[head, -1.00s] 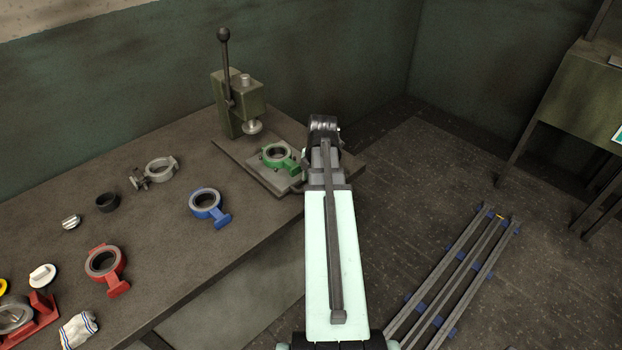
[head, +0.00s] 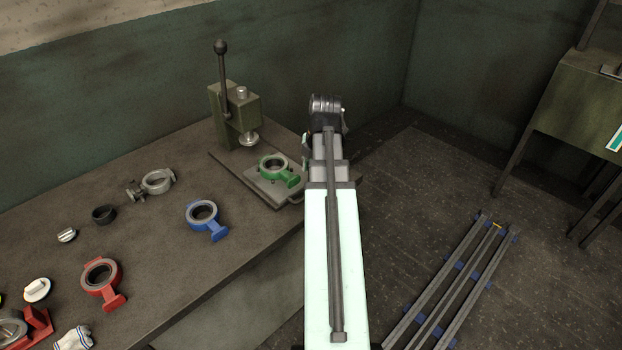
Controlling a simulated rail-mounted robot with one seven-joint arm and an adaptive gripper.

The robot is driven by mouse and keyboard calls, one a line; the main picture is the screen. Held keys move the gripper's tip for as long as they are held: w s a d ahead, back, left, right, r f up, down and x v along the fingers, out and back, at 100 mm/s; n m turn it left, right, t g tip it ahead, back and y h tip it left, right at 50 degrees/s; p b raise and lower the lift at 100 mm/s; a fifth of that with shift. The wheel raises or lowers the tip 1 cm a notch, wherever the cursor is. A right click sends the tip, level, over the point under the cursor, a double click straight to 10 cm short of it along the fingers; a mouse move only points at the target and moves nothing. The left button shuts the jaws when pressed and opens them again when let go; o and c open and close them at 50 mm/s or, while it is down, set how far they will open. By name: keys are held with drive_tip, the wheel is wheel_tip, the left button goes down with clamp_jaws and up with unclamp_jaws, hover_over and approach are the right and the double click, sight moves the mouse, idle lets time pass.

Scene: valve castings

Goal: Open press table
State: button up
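The green-grey press (head: 234,112) stands at the back of the workbench, its lever with a black ball knob pointing up. Its sliding table (head: 264,186) sticks out in front on the base plate, with a handle (head: 295,199) at its front right corner. A green valve casting (head: 279,170) lies on the table, in front of the ram rather than under it. My arm reaches up the middle of the view, its wrist just right of the press table. My gripper fingers are hidden behind the arm, so their state does not show.
On the workbench (head: 150,240) lie a blue casting (head: 206,217), a red casting (head: 102,281), a grey casting (head: 157,181), a black ring (head: 104,214) and small caps. A red fixture (head: 38,325) and a glove (head: 73,338) are at lower left. Rails (head: 455,280) run along the floor at right.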

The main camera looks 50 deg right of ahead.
drive_tip(key=shift+s+r, duration=0.2)
drive_tip(key=shift+r, duration=0.75)
